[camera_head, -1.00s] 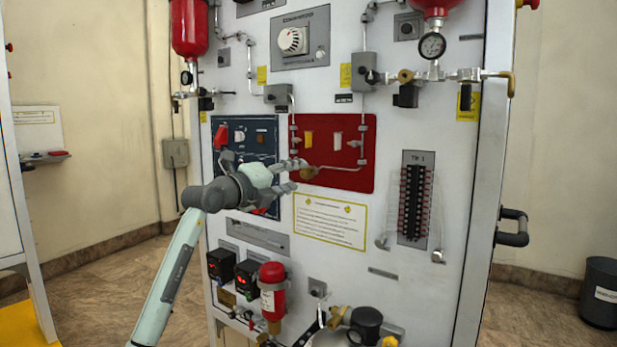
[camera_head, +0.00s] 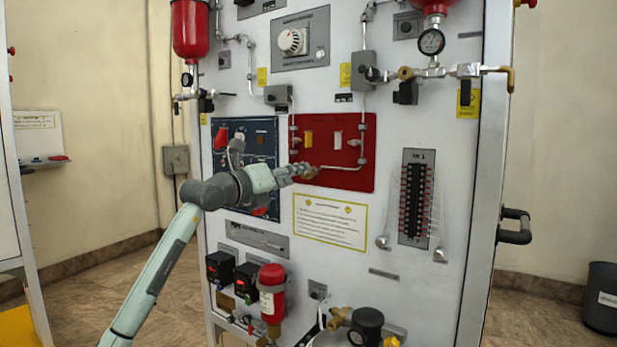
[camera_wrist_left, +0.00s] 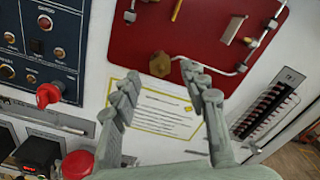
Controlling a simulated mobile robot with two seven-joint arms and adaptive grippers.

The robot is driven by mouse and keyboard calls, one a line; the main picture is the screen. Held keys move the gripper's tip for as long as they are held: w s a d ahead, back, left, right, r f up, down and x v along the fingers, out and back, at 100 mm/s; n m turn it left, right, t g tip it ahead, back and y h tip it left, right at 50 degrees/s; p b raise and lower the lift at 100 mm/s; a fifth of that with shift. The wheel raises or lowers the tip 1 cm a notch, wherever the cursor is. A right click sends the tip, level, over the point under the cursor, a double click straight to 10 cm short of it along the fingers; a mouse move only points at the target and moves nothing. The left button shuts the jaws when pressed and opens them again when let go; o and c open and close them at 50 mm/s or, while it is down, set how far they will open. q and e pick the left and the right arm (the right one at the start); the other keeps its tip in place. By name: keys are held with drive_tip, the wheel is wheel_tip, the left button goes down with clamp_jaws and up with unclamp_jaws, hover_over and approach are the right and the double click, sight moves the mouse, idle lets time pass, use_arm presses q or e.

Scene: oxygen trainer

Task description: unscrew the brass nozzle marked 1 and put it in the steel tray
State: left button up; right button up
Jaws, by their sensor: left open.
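A brass hex nozzle (camera_wrist_left: 160,64) sits at the lower edge of the red panel (camera_wrist_left: 200,30). No number can be read on it. In the head view the nozzle (camera_head: 312,172) is partly hidden by my left gripper (camera_head: 298,171). In the left wrist view my left gripper (camera_wrist_left: 160,75) is open and empty. Its two fingers point up at the red panel, with the nozzle between and slightly beyond the tips; contact cannot be told. My right gripper is not in view. I cannot make out a steel tray in either view.
Left of the red panel is a dark blue panel (camera_head: 262,145) with knobs. Below are an instruction sign (camera_head: 330,222), black meters and a red cylinder (camera_head: 272,300). A terminal strip (camera_head: 416,200) is at right. Thin pipes and valves (camera_wrist_left: 190,66) run close to the nozzle.

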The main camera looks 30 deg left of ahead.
use_arm(q)
drive_tip(key=shift+w, duration=0.1)
idle(0.3)
drive_tip(key=shift+w+d+p, duration=0.15)
drive_tip(key=shift+w+p, duration=0.8)
drive_tip(key=shift+w, duration=0.9)
drive_tip(key=c, duration=1)
drive_tip(key=shift+d+r+n+p, duration=0.1)
drive_tip(key=shift+r+n+p, duration=0.05)
drive_tip(key=shift+n+p, duration=0.8)
clamp_jaws()
drive_tip(key=shift+n, duration=0.85)
